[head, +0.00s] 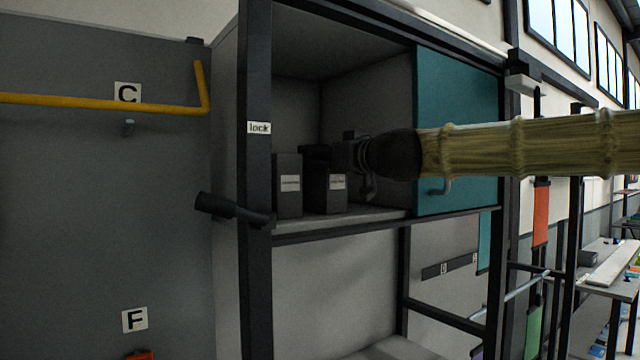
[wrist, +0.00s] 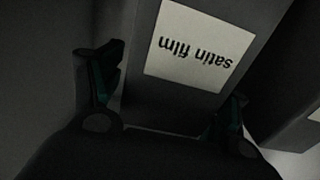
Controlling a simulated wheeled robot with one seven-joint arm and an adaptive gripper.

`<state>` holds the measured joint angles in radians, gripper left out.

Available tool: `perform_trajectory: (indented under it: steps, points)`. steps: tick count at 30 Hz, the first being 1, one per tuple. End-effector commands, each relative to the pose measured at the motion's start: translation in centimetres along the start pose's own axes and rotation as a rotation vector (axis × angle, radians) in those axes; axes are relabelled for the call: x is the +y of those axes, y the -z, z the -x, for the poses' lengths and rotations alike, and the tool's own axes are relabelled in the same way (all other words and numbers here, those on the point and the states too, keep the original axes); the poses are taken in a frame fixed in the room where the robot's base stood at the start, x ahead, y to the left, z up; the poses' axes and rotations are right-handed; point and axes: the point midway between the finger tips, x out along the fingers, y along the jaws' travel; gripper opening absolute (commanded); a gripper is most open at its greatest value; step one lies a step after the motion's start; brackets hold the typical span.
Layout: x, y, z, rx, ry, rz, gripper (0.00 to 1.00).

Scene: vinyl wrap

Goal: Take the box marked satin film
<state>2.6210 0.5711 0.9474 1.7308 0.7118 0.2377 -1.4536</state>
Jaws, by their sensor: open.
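The box marked satin film (head: 326,198) is dark, with a white label, and stands upright on the cabinet shelf, the right one of two. In the wrist view the satin film box (wrist: 172,98) shows its label upside down, large and close. My gripper (head: 325,152) reaches in from the right at the box's upper part. In the wrist view my gripper's fingers (wrist: 166,92) are apart, one on each side of the box. I cannot tell whether they touch it. The gripper hides part of the box's top in the head view.
A second dark box (head: 288,186) with a white label stands close on the left. The cabinet's dark left post (head: 257,100) bears a "lock" sign, with a black handle (head: 235,209) below. A teal door panel (head: 457,110) covers the right side, behind my arm.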

Motion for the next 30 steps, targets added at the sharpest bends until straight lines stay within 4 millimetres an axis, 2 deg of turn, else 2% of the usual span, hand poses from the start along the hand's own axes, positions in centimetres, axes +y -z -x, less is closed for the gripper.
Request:
perform_trajectory:
  steps: [2,14,23,30]
  points:
    - [0.0,0.0,0.0,0.0,0.0,0.0,0.75]
    - [0.0,0.0,0.0,0.0,0.0,0.0,0.04]
    - [0.0,0.1,0.0,0.0,0.0,0.0,0.04]
    - [-0.1,1.5,0.0,0.002,-0.001,0.004,0.04]
